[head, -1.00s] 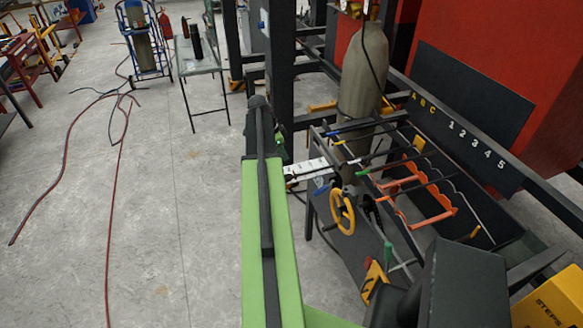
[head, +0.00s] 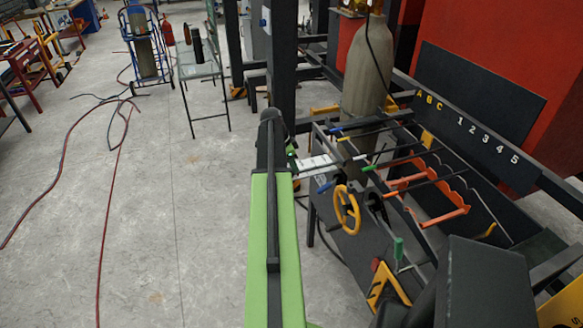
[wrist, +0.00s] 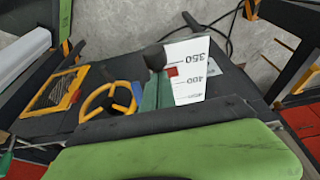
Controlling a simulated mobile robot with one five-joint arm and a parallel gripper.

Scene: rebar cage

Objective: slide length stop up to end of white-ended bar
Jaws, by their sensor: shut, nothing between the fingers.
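My gripper (head: 272,140) is the dark end of my green arm in the head view. It looks shut and empty, at the left end of the bar rack; its fingertips are hard to make out. A white length scale (head: 314,163) lies just right of it. In the wrist view the scale (wrist: 187,68) reads 350 to 450. A small red marker (wrist: 172,71) and a green piece with a dark round knob (wrist: 155,57) sit against its left edge, probably the length stop. Among the coloured-ended bars, a pale bar end (head: 358,157) seems to show near the scale, but is unclear.
Orange bar supports (head: 445,216) lie right. A grey gas cylinder (head: 368,75) stands behind. A dark post (head: 283,80) rises beyond my gripper. Floor at left is open, with red hoses (head: 115,200).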

